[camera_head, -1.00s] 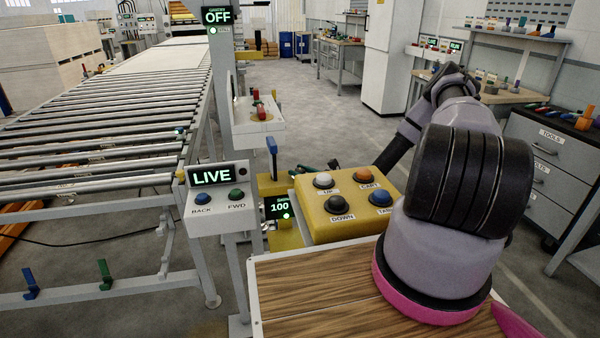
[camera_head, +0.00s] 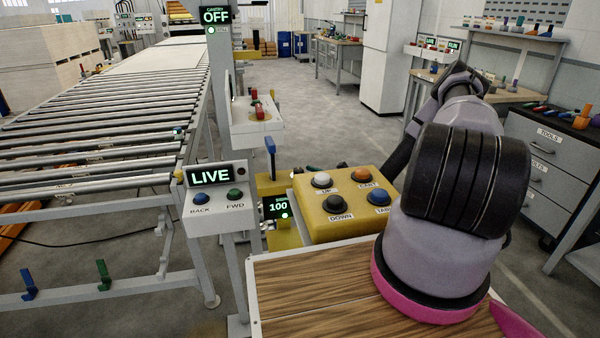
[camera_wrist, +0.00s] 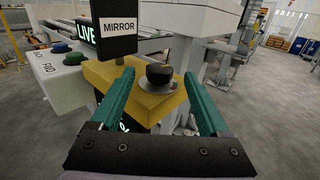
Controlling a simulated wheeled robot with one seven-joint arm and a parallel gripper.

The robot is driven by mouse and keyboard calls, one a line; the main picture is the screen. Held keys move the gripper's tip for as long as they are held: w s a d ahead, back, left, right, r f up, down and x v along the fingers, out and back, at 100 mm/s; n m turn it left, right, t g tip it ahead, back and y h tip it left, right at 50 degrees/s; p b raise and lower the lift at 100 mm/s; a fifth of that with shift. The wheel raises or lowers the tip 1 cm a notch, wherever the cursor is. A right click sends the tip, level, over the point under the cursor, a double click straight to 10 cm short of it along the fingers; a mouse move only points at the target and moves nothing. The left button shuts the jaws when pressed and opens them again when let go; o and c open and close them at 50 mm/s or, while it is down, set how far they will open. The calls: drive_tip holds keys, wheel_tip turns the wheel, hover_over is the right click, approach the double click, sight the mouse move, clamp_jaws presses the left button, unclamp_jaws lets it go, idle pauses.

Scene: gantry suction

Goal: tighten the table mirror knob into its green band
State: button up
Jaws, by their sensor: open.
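In the wrist view a black round knob (camera_wrist: 160,75) sits on a pale disc on top of a yellow box (camera_wrist: 138,97). A dark box with a MIRROR label (camera_wrist: 117,27) stands behind it to the left. My gripper (camera_wrist: 159,79) is open, with one teal finger on each side of the knob in the picture. I see a gap on both sides; I cannot tell how far the fingertips are from it in depth. No green band can be made out. The head view shows my arm but not the gripper fingers.
In the head view a yellow button box (camera_head: 345,222) with UP, DOWN and other buttons stands beside a wood-topped table (camera_head: 315,295). A roller conveyor (camera_head: 90,150) fills the left.

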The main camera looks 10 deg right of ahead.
drive_tip(key=v, duration=0.7)
